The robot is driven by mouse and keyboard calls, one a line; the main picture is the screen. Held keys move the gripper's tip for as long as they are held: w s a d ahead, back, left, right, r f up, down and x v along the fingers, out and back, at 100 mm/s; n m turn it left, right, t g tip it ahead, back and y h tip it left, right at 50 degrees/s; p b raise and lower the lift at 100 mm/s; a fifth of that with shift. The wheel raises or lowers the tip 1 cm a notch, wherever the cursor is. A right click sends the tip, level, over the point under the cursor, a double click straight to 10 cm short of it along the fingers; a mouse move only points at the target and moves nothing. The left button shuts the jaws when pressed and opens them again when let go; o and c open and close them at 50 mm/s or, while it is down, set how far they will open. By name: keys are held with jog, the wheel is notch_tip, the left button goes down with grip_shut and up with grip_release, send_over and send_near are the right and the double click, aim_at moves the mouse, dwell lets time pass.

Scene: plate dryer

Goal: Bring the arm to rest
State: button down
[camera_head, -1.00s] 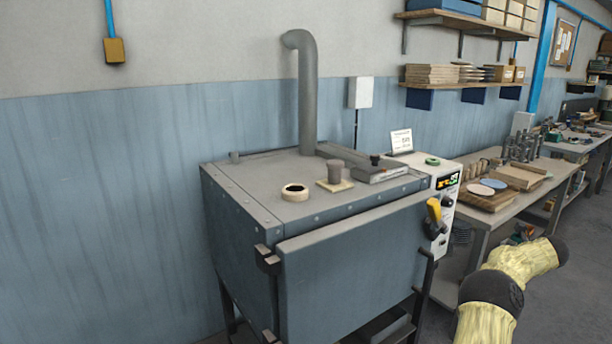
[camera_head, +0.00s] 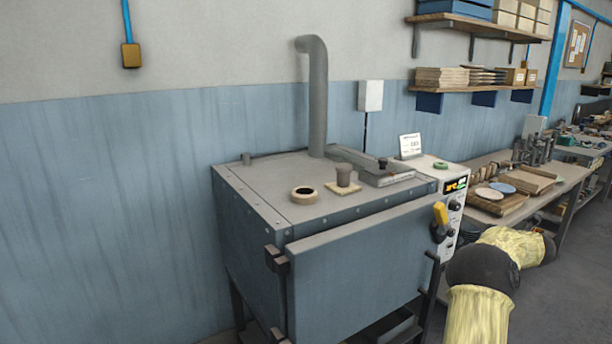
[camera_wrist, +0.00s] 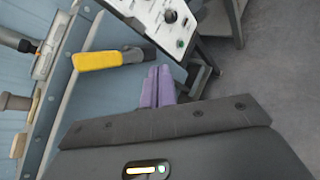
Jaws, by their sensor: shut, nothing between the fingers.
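My gripper (camera_wrist: 160,84) shows in the wrist view as purple fingers lying together, shut and empty. They are near the yellow door handle (camera_wrist: 108,58); I cannot tell the exact gap. In the head view only part of my arm shows, in pale yellow sleeves with a dark joint, at the lower right; the gripper is hidden there. The blue-grey plate dryer (camera_head: 250,225) stands in the middle. Its door (camera_head: 360,275) faces forward, with the yellow handle (camera_head: 440,213) at its upper right. A dark gap shows above the door; I cannot tell whether it is latched.
A control panel (camera_head: 452,203) is on the dryer's right side. A workbench (camera_head: 562,184) with plates and boards stands at the right. Open grey floor (camera_head: 560,290) lies right of my arm.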

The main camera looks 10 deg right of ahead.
jog(key=w+a+r+m+h+p, duration=0.1)
jog(key=a+r+m, duration=0.2)
jog(key=a+m, duration=0.3)
jog(key=w+a+r+m+h+p, duration=0.1)
jog(key=a+r+m+p, duration=0.15)
jog(key=a+m, duration=0.25)
jog(key=s+a+f+m+g+p, duration=0.1)
jog(key=s+a+m, duration=0.1)
jog(key=a+m, duration=0.35)
jog(key=s+a+m+g, duration=0.1)
jog(key=s+a+m, duration=0.1)
jog(key=a, duration=0.6)
jog(key=s+a+f+m+g+y+p, duration=0.1)
jog(key=s+a+f+m+g+y, duration=0.1)
jog(key=s+a, duration=1)
jog(key=s+a+f+m+g+y+p, duration=0.2)
jog(key=s+a+f+m+g+y, duration=0.1)
jog(key=s+a, duration=1)
jog(key=a+f+m+g, duration=0.1)
jog(key=a+m+g, duration=0.1)
jog(key=m, duration=0.1)
jog(key=shift+a+f+g+y, duration=0.15)
jog(key=shift+a+g+y, duration=0.15)
jog(key=shift+a+g, duration=0.1)
jog(key=shift+s, duration=0.1)
jog(key=shift+d, duration=0.1)
